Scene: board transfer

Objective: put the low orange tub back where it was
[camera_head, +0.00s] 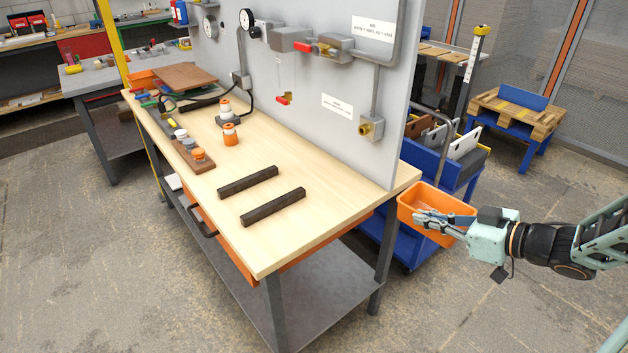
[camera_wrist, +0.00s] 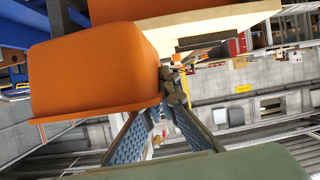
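The low orange tub (camera_head: 408,204) is off the right end of the workbench, in front of the blue cart. My gripper (camera_head: 430,217) reaches it from the right, with its fingers at the tub's near rim. In the wrist view, the orange tub (camera_wrist: 95,70) fills the upper left. My gripper's fingers (camera_wrist: 170,92) converge at the tub's rim and appear shut on it. The tub appears held in the air, clear of the bench. The grip point itself is partly hidden, and I cannot see the tub's contents clearly.
Two dark bars (camera_head: 247,181) lie parallel on the bare front of the workbench (camera_head: 330,185). An upright grey panel (camera_head: 345,90) stands along the bench's back. Orange-and-white pots (camera_head: 230,135) stand farther along. The blue cart (camera_head: 465,165) holds upright boards. Another orange bin (camera_head: 140,79) sits at the far end.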

